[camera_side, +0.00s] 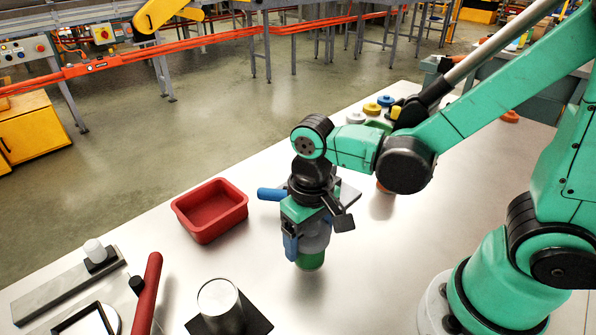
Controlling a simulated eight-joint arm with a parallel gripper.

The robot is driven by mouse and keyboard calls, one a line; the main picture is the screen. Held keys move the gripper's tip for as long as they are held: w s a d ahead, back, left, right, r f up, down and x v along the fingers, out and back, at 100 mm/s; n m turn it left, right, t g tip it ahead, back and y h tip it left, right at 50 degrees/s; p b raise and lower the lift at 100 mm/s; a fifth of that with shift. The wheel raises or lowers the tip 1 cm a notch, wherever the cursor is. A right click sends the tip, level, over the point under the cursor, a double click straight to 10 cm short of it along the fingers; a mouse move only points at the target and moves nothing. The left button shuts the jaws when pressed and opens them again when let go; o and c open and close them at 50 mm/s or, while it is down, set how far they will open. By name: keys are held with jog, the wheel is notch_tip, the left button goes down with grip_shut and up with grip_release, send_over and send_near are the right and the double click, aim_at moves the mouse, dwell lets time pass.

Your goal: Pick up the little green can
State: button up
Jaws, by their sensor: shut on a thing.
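The little green can (310,261) shows as a short green band just below my gripper (308,246). My gripper points down and is shut on the can. The can's upper part is hidden by the fingers. It is over the bare metal table (360,290), with a soft shadow below it; I cannot tell whether it touches the table.
A red tray (183,215) stands to the left of my gripper. A silver cylinder (218,300) stands on a black square at the front. A red-handled tool (148,290) lies at the front left. Several coloured pieces (372,108) sit behind the arm.

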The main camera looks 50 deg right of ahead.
notch_tip(320, 180, up, 18)
jog(key=f, duration=0.1)
jog(key=shift+w+d+f+m, duration=0.75)
jog(key=shift+w+d+f, duration=1.3)
jog(key=shift+d+f, duration=0.55)
jog(key=shift+w+d+f+m, duration=0.7)
jog(key=shift+w+d+f, duration=1.4)
jog(key=shift+d+f, duration=0.45)
jog(key=shift+w+d+f+m, duration=0.75)
jog(key=shift+w+d+f, duration=1.3)
jog(key=shift+d+f, duration=0.55)
